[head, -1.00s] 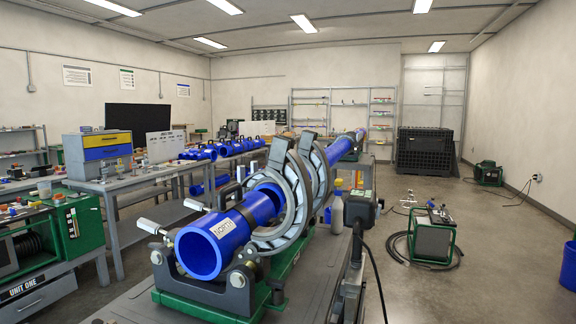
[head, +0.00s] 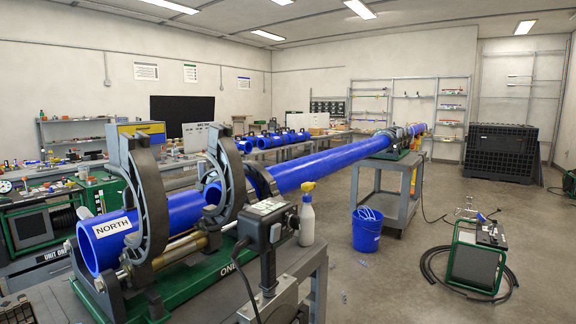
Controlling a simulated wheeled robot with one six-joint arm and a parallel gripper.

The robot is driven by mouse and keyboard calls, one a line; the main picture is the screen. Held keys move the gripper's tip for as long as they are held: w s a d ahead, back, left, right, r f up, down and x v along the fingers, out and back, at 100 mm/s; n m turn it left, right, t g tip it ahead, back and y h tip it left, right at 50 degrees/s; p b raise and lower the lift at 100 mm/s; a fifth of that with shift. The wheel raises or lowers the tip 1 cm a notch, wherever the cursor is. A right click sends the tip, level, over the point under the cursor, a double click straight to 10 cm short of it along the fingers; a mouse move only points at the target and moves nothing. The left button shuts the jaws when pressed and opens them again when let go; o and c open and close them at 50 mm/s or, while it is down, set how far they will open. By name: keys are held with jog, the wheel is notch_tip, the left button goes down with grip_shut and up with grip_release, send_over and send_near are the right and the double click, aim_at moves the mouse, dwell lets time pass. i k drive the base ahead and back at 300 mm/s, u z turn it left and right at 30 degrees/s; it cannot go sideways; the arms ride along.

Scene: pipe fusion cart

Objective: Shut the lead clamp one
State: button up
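Machine one stands on the near cart, its green base (head: 205,280) marked "ONE". A blue pipe end (head: 108,240) labelled "NORTH" lies in it. The nearest grey curved clamp jaw (head: 150,205) stands upright, raised off the pipe, so this clamp is open. A second curved jaw (head: 232,175) also stands raised behind it. A further grey clamp part (head: 262,184) sits around the long blue pipe (head: 325,167). Which clamp is the lead one I cannot tell from any marking. My gripper is not in view.
A grey control box (head: 270,225) and a spray bottle (head: 307,222) stand at the near cart's right side. A blue bucket (head: 367,232) and a second cart (head: 378,209) are beyond. A green-framed unit (head: 476,260) with coiled hose is on the right.

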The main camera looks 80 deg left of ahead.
aim_at(222, 151)
jog(key=u, duration=0.05)
jog(key=i, duration=0.15)
jog(key=u, duration=4.05)
jog(key=k, duration=0.4)
jog(key=z, duration=1.15)
jog(key=i, duration=0.4)
jog(key=u, duration=0.05)
jog(key=k, duration=0.45)
jog(key=u, duration=1)
jog(key=i, duration=0.9)
jog(key=z, duration=0.05)
